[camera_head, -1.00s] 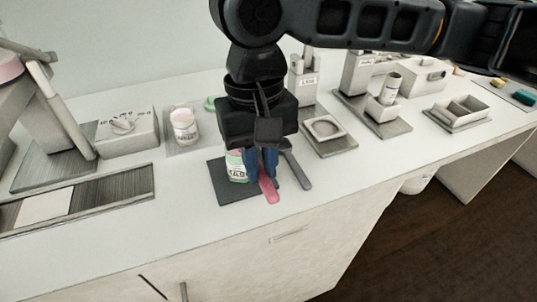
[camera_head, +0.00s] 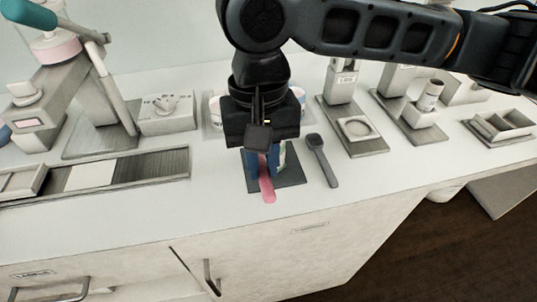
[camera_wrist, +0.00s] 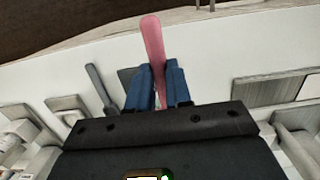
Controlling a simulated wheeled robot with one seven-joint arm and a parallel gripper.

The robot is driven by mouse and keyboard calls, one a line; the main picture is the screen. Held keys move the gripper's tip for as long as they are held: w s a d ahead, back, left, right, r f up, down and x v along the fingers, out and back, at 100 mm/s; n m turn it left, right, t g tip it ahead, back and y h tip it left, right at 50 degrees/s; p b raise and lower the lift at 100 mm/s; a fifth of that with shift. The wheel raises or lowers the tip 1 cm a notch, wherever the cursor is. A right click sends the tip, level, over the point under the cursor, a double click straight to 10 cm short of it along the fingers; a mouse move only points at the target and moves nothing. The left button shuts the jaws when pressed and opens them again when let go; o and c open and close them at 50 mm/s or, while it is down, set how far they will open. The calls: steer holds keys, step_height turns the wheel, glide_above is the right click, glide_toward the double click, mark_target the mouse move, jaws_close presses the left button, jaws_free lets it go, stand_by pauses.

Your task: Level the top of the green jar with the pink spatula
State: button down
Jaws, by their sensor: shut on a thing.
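My gripper (camera_head: 265,165) points down over the dark square mat (camera_head: 290,177) near the middle of the counter. It is shut on the pink spatula (camera_head: 267,193), whose pink end sticks out toward the counter's front edge. The spatula also shows between the blue fingers in the wrist view (camera_wrist: 153,45). The green jar (camera_head: 283,156) stands on the mat, mostly hidden behind the gripper and fingers; only a sliver of its side shows. Its top is hidden. I cannot tell whether the spatula touches the jar.
A dark grey spoon-like tool (camera_head: 322,160) lies right of the mat. A shallow dish on a base (camera_head: 358,129) and a divided tray (camera_head: 497,128) stand further right. A long tray (camera_head: 150,168) and a box with a knob (camera_head: 167,114) are at left. The counter's front strip is clear.

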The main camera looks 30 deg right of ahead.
steer(key=shift+r+p, duration=2.1)
steer(key=shift+r, duration=0.15)
steer(key=shift+d, duration=0.1)
